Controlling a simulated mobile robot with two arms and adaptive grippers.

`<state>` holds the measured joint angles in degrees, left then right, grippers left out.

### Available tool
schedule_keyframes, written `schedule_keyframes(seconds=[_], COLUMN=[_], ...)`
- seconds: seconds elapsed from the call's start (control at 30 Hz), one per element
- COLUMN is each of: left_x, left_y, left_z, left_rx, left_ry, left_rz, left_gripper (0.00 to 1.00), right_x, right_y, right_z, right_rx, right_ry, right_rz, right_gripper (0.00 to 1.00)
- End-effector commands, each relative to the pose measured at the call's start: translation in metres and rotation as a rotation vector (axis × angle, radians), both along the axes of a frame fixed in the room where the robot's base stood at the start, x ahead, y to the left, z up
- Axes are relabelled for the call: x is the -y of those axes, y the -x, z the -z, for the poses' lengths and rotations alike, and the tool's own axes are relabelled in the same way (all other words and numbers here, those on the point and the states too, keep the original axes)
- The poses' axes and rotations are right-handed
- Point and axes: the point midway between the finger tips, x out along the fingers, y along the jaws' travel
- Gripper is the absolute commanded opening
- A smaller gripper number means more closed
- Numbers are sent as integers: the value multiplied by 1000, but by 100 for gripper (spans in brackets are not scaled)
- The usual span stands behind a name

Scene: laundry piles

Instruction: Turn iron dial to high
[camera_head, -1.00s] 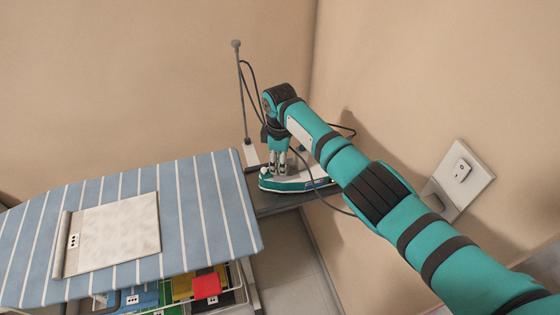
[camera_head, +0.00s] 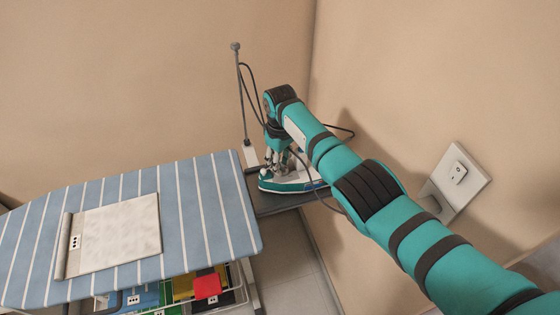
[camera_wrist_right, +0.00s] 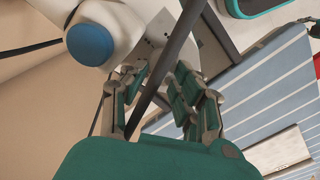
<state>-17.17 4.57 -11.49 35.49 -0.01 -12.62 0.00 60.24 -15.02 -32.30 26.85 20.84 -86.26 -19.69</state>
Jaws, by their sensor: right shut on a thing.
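The iron (camera_head: 292,184) is white with a teal base band and stands on a dark shelf (camera_head: 272,204) beyond the ironing board. My right gripper (camera_head: 269,166) reaches down onto it. In the right wrist view my right gripper (camera_wrist_right: 158,88) has its fingers closed in at the iron's white body (camera_wrist_right: 138,30). A round blue knob (camera_wrist_right: 90,45) shows to the left of the fingers. A dark cord (camera_wrist_right: 178,45) crosses in front of the body and runs between the fingers. I cannot tell which part of the iron is held; the dial's setting is not readable. My left gripper is out of view.
The striped ironing board (camera_head: 205,215) carries a folded cream cloth (camera_head: 112,235). Below it, a wire basket holds coloured laundry, with a red piece (camera_head: 207,286) on top. A thin cord pole (camera_head: 242,100) stands behind the iron. A wall socket (camera_head: 458,172) is at the right.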

Motion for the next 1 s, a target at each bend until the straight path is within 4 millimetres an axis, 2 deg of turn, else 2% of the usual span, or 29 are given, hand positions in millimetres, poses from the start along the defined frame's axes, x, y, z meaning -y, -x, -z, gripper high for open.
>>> schedule_keyframes(seconds=[0.4, 0.43, 0.57, 0.87, 1.0], left_x=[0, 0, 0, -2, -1], left_y=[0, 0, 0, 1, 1], left_z=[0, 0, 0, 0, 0], left_rx=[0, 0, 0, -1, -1], left_ry=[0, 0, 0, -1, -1], left_rz=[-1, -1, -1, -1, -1], left_gripper=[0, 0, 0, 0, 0], right_x=[0, 0, 0, 0, 0], right_y=[-1, -1, -1, -1, -1], right_z=[-2, -2, -1, -3, -18], right_rx=[4, 4, 2, 1, 5], right_ry=[-1, -1, -1, -1, -2], right_rz=[7, 7, 7, 6, 5], right_gripper=[0, 31, 46, 46, 46])
